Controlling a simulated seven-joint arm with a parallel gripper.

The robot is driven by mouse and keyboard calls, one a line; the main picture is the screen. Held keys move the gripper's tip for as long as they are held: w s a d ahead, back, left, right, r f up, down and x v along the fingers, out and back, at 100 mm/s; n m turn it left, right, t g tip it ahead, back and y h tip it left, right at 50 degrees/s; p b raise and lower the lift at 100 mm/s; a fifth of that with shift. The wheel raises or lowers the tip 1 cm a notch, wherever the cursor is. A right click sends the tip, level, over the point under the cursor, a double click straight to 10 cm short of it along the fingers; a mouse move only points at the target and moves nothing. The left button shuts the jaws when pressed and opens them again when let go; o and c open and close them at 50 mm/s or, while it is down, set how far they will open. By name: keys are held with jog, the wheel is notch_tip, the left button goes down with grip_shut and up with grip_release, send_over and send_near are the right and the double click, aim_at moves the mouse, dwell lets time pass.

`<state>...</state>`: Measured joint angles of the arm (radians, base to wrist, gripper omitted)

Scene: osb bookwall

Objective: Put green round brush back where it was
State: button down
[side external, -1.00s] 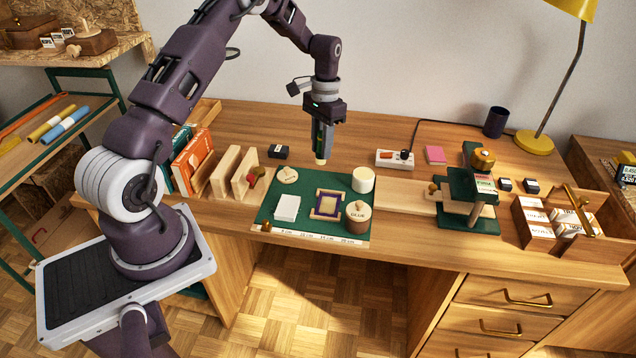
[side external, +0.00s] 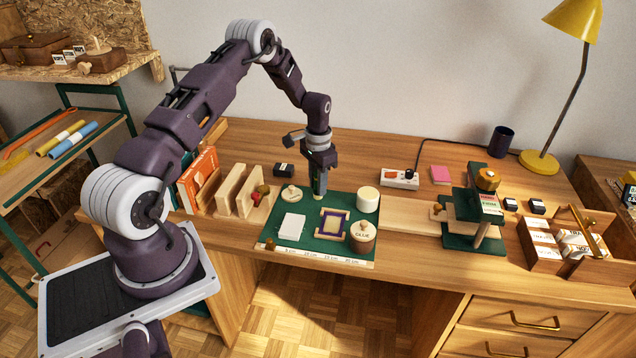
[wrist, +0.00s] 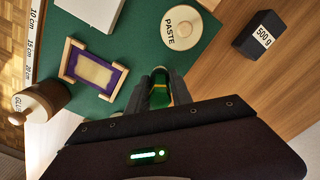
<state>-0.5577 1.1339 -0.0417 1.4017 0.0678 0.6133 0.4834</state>
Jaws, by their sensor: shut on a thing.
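My gripper (side external: 320,172) is shut on the green round brush (side external: 320,188), which hangs upright with its pale tip down. The brush is over the back of the green mat (side external: 283,240), between the round PASTE lid (side external: 291,194) and the white pot (side external: 367,199). I cannot tell whether its tip touches the mat. In the wrist view the brush (wrist: 160,88) shows as a green handle with a gold band between the two fingers, and the rest is hidden behind the gripper. The PASTE lid (wrist: 184,27) lies close by.
On the mat are a white block (side external: 291,227), a small wooden frame (side external: 332,224) and the GLUE pot (side external: 362,238). A black 500 g weight (side external: 283,170) stands behind. Wooden uprights (side external: 235,188) stand left; a green press (side external: 475,215) stands right.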

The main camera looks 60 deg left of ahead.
jog(key=c, duration=1.1)
grip_release()
jog(key=shift+c, duration=0.2)
jog(key=r, duration=1.3)
jog(key=shift+d+r, duration=0.1)
jog(key=shift+d, duration=0.15)
jog(key=s+d+r+t, duration=0.1)
jog(key=s+d+r, duration=0.2)
jog(key=d+r, duration=0.25)
jog(key=s+d+r+t+y, duration=0.1)
jog(key=s+d+r, duration=0.25)
jog(key=r, duration=0.35)
jog(key=s+d+r+t, duration=0.1)
jog(key=s+d+r, duration=0.1)
jog(key=d+r, duration=0.45)
jog(key=s+d+t, duration=0.1)
jog(key=s+d, duration=0.2)
jog(key=s, duration=0.3)
jog(key=s+d+r, duration=0.1)
jog(key=s+d, duration=0.2)
jog(key=s, duration=0.4)
jog(key=s+d+r+t+h, duration=0.1)
jog(key=s+d, duration=0.2)
jog(key=s, duration=0.4)
jog(key=shift+t, duration=0.3)
